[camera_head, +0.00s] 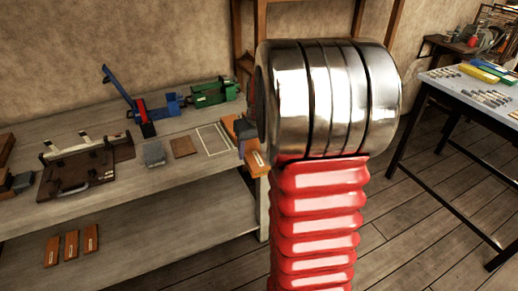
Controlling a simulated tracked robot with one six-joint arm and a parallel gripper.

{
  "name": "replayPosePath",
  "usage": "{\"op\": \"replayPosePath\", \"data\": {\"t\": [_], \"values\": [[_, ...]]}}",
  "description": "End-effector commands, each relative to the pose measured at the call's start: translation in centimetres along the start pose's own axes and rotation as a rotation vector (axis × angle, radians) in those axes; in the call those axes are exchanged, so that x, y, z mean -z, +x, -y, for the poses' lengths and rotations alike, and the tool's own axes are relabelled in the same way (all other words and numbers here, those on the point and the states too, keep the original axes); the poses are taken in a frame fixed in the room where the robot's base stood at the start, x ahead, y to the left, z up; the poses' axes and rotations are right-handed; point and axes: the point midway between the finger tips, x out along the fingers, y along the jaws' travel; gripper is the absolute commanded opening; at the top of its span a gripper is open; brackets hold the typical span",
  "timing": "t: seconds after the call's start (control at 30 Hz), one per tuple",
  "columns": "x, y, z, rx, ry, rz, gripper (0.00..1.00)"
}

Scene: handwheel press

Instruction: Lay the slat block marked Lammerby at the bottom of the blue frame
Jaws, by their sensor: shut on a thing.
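My red bellows arm with its metal rings fills the middle of the view and hides much of my gripper (244,133). A dark part of the gripper shows left of the rings, at the right end of the bench. It is shut on an orange-brown slat block (257,163) with a pale label. The label is too small to read, so I cannot tell if it says Lammerby. The blue frame (167,106) stands at the back of the bench, with a raised blue lever and a red part on its left. The held block is apart from it, to its right and nearer.
A green device (210,92) stands right of the blue frame. A pale rectangular outline (214,139), brown plate (183,147), grey block (154,154) and dark brown case (77,171) lie in front. Three labelled slats (71,244) lie on the lower shelf. A grey table (470,90) stands right.

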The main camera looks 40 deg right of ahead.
Motion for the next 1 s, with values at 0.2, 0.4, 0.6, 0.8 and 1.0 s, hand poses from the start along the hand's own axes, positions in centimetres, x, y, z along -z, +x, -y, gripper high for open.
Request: {"op": "replayPosePath", "data": {"t": [0.2, 0.4, 0.6, 0.8, 1.0], "values": [[0.5, 0.9, 2.6, -0.002, 0.005, 0.0, 0.26], [0.8, 1.7, 5.4, 0.001, -0.007, 0.001, 0.26], [0.9, 2.8, 10.0, 0.012, -0.043, 0.0, 0.26], [0.3, 4.1, 17.1, 0.038, -0.125, -0.001, 0.26], [-1.4, 5.0, 24.2, 0.071, -0.23, -0.002, 0.26]]}}
